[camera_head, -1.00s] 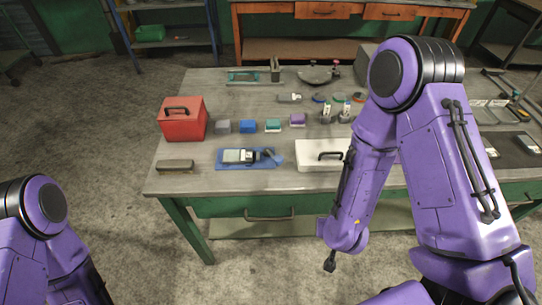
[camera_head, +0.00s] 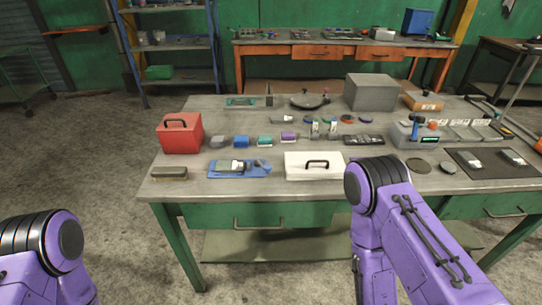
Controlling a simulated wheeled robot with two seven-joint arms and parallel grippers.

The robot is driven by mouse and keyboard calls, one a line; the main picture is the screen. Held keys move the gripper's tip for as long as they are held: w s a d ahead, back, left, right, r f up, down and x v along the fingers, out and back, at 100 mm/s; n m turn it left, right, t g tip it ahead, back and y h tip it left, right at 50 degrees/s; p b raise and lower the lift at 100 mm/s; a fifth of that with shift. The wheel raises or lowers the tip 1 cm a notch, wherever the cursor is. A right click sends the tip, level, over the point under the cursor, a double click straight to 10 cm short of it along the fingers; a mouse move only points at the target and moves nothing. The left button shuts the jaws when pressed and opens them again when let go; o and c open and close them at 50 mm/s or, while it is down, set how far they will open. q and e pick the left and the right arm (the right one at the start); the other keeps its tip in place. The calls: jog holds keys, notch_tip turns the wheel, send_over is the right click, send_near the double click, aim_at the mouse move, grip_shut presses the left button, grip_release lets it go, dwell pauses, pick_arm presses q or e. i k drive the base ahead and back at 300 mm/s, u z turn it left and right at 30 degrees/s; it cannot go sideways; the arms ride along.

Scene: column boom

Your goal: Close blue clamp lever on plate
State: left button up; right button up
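A blue plate (camera_head: 220,171) lies flat on the front left part of the workbench. A grey and white part (camera_head: 231,165) sits on it. A small blue-grey piece at its right end (camera_head: 262,164) may be the clamp lever, but it is too small to tell its position. Both of my grippers are out of view. Only purple links of my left arm show at the bottom left, and links of my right arm at the bottom right, in front of the bench.
On the workbench (camera_head: 330,200), a red box (camera_head: 181,133) stands left behind the plate and a white box (camera_head: 314,166) stands to its right. A dark brush-like block (camera_head: 169,173) lies to its left. Several small coloured blocks stand behind. A grey device (camera_head: 416,136) is further right.

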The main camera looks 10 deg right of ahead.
aim_at(266, 167)
jog(key=z, duration=0.3)
jog(key=i, duration=1.2)
jog(key=z, duration=0.1)
